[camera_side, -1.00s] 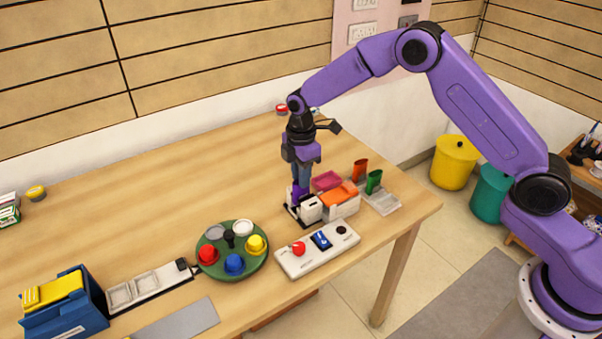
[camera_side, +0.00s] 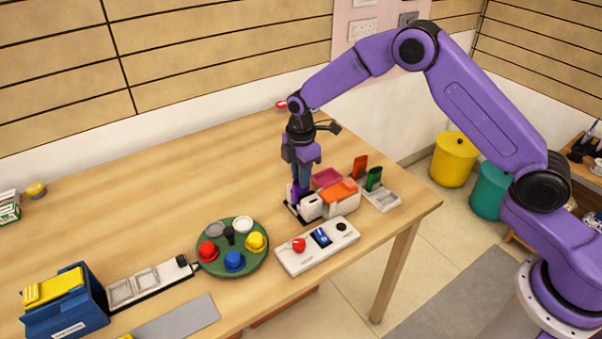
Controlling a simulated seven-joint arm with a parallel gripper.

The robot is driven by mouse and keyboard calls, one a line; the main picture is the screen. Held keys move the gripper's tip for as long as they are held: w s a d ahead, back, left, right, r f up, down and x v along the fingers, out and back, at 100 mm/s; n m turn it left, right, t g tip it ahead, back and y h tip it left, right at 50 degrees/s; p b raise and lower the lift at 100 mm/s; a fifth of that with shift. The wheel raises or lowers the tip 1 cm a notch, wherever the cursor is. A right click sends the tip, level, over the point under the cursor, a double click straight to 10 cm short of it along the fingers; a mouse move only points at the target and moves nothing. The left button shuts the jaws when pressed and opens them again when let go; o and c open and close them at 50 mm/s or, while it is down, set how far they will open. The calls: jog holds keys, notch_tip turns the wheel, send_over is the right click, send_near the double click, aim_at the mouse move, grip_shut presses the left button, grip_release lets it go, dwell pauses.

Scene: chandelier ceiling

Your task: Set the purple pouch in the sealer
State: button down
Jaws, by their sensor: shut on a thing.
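My gripper (camera_side: 301,182) points straight down over the sealer and is shut on the purple pouch (camera_side: 295,197). The pouch is small and upright, and the fingers hide its upper part. The sealer (camera_side: 311,208) is a small white device on a black base, near the right end of the table. The pouch's lower end is at the sealer, at its left part. I cannot tell how deep it sits or whether it touches the bottom. An orange pouch (camera_side: 360,167) and a green pouch (camera_side: 374,178) stand upright in a pale rack (camera_side: 385,200) to the right.
A white box with an orange top (camera_side: 342,195) and a pink tray (camera_side: 327,177) stand close by the sealer. A white control panel (camera_side: 317,246) with a red knob lies in front. A green round tray (camera_side: 232,270) holds colored caps.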

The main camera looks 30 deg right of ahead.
jog(key=shift+f, duration=0.5)
dwell(0.7)
jog(key=c, duration=0.5)
grip_release()
jog(key=shift+r, duration=0.15)
jog(key=shift+r, duration=3.6)
